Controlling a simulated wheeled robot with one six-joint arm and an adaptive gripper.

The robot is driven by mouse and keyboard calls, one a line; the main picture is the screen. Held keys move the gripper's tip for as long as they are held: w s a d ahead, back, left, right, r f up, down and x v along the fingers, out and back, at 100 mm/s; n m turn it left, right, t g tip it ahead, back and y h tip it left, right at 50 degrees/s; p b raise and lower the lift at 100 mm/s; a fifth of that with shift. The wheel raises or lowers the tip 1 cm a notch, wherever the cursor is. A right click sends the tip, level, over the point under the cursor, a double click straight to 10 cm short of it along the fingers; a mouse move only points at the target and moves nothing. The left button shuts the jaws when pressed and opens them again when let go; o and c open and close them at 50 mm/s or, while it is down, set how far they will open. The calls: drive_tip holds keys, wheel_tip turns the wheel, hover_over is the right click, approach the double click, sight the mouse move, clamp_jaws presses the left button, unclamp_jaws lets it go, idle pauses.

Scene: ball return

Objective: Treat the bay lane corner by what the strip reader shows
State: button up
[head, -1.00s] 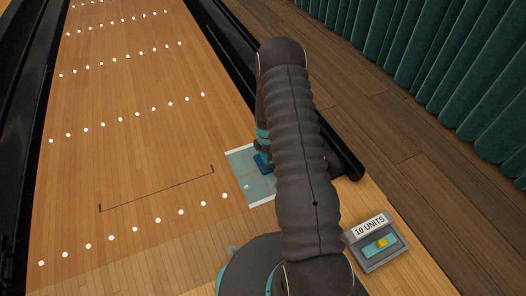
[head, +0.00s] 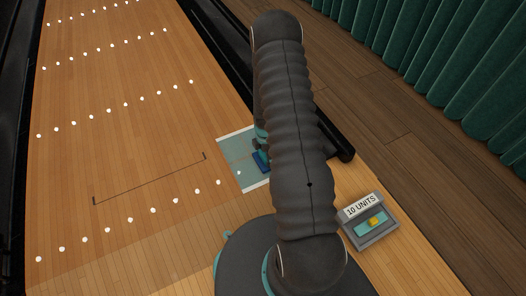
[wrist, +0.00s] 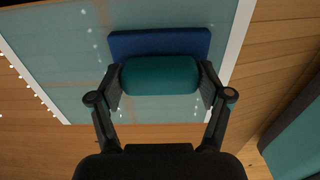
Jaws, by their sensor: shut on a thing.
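My gripper (wrist: 160,85) is shut on the teal rounded handle (wrist: 160,76) of a blue pad (wrist: 160,43). The pad lies over a translucent teal patch with white edge strips (wrist: 60,50) on the lane corner; whether it touches the surface I cannot tell. In the head view the blue pad (head: 261,162) shows at the patch's (head: 235,155) right side, partly hidden by my arm. The strip reader (head: 370,222) is a grey box at the lower right. Its sign reads "10 UNITS", above a teal strip with a yellow piece.
The wooden lane (head: 120,120) with rows of white dots spreads to the left. A dark gutter (head: 215,50) and a black rail end (head: 340,150) lie beyond my arm. A green curtain (head: 450,80) hangs at the right. The floor around the reader is clear.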

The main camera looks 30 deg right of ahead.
drive_tip(key=shift+s+a, duration=0.1)
drive_tip(key=shift+s, duration=2.8)
drive_tip(key=shift+w+a, duration=0.15)
drive_tip(key=shift+a, duration=0.75)
drive_tip(key=shift+w+a, duration=0.1)
drive_tip(key=shift+a, duration=0.8)
drive_tip(key=shift+w+f+b, duration=0.15)
drive_tip(key=shift+w+b, duration=1.1)
drive_tip(key=shift+w, duration=4.2)
drive_tip(key=shift+w+b, duration=0.3)
drive_tip(key=shift+w, duration=5.05)
